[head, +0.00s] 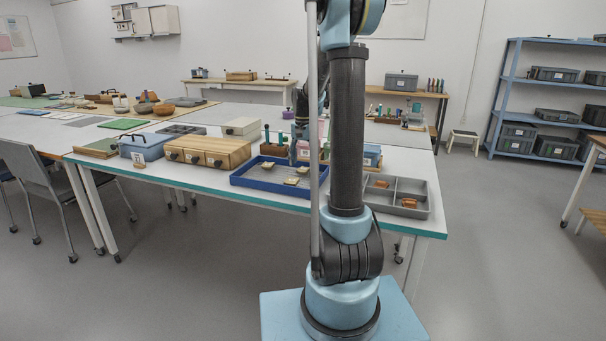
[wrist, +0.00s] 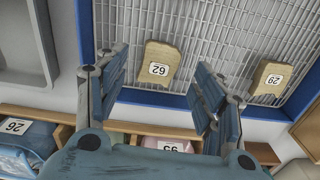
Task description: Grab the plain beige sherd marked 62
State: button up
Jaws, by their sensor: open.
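The plain beige sherd (wrist: 162,58) whose label reads 62 lies on the wire grid of a blue-rimmed tray (wrist: 150,98) in the wrist view. My gripper (wrist: 158,72) is open and empty, its two fingers on either side of that sherd's near end in the picture. I see no finger contact; the height gap is hard to judge. A second beige sherd (wrist: 270,78), its label reading 29 as pictured, lies to the right.
A grey divided tray (head: 424,207) with orange-brown pieces stands right of the blue tray. A wooden drawer box (head: 208,152) stands to its left.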

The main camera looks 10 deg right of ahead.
aim_at(303, 169)
jog(key=shift+f, duration=1.7)
jog(key=shift+c, duration=0.4)
jog(key=c, duration=1.1)
